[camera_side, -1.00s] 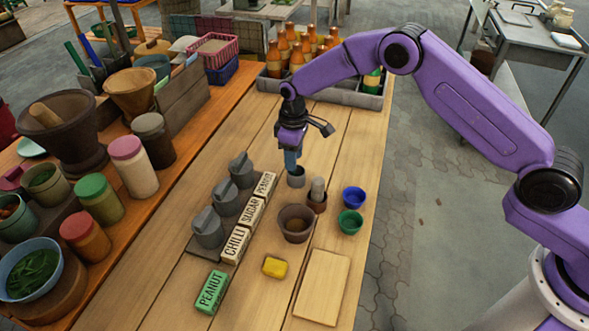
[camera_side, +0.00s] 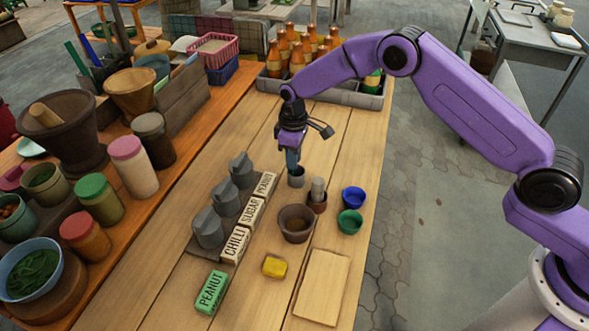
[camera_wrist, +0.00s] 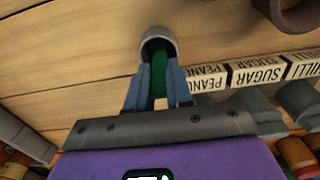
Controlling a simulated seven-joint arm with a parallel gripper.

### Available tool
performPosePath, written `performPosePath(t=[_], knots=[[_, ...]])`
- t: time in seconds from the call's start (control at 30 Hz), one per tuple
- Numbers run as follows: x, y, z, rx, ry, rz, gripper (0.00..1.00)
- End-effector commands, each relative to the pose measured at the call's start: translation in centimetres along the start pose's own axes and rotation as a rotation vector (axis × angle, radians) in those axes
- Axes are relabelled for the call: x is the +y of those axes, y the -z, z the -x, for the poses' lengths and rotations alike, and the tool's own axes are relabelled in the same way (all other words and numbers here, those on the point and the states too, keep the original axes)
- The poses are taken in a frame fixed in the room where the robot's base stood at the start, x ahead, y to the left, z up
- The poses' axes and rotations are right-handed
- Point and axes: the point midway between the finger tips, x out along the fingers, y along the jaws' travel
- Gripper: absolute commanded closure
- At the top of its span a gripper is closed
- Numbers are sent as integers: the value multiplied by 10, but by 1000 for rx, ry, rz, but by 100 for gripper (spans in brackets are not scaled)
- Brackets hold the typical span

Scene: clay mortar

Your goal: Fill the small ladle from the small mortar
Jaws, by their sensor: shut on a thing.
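My gripper (camera_wrist: 159,78) is shut on a narrow green handle (camera_wrist: 158,66), apparently the small ladle's. The handle runs down into a grey cup (camera_side: 296,180), whose rim also shows in the wrist view (camera_wrist: 150,35). The ladle's bowl is hidden, and I cannot tell whether it is inside the cup. A brown clay mortar (camera_side: 295,237) with brown contents stands nearer the camera. A smaller brown cup (camera_side: 317,205) beside it holds an upright grey-brown piece, perhaps a pestle.
Blue (camera_side: 354,197) and green (camera_side: 350,221) bowls stand right of the mortar. Grey lidded pots (camera_side: 208,228) stand left, behind label blocks (camera_side: 235,245). A yellow block (camera_side: 275,266) and wooden board (camera_side: 322,286) lie in front. A bottle crate (camera_side: 345,95) stands behind.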

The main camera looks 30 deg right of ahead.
Motion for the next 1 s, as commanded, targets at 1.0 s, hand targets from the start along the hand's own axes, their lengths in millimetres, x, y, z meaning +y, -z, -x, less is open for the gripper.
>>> performPosePath(t=[1.0], knots=[[0, 0, 61, 2, -1, 0, 100]])
